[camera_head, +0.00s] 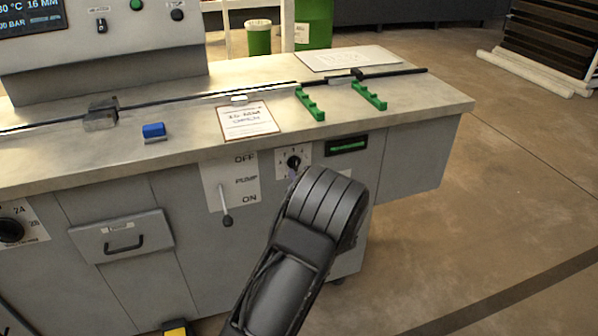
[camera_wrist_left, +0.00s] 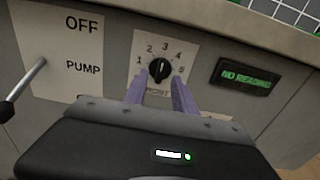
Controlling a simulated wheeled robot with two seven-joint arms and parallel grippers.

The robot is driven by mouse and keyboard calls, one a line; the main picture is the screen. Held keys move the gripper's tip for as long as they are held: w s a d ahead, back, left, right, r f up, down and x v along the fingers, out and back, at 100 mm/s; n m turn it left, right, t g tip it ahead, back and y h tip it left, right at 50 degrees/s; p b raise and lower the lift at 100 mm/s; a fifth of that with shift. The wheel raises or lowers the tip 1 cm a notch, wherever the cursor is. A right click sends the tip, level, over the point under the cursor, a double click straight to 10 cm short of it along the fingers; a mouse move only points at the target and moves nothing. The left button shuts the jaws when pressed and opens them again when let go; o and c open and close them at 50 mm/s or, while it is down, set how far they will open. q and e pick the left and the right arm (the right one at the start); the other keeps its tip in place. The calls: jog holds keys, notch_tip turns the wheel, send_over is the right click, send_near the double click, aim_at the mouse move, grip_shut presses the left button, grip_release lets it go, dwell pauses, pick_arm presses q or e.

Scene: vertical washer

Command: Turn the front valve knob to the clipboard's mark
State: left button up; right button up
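The front valve knob (camera_head: 293,162) is a small black dial on a white plate on the grey front panel. In the left wrist view the knob (camera_wrist_left: 159,69) has a scale numbered 1 to 5, and its grip stands about upright. I cannot tell its exact setting. My left gripper (camera_wrist_left: 160,80) has its two purple fingers apart, with the tips just below and beside the knob; contact is unclear. In the head view my left gripper (camera_head: 294,173) is mostly hidden behind my wrist. The clipboard (camera_head: 248,120) lies on the bench; its writing is too small to read surely. My right gripper is not in view.
A pump lever (camera_head: 226,205) hangs on an OFF/ON plate left of the knob. A "NO READING" display (camera_wrist_left: 246,78) sits to its right. A drawer (camera_head: 122,235), blue block (camera_head: 154,131) and green racks (camera_head: 310,104) are nearby.

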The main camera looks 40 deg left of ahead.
pick_arm(q)
jog(key=v, duration=0.5)
jog(key=shift+s+d, duration=0.1)
jog(key=shift+d, duration=0.05)
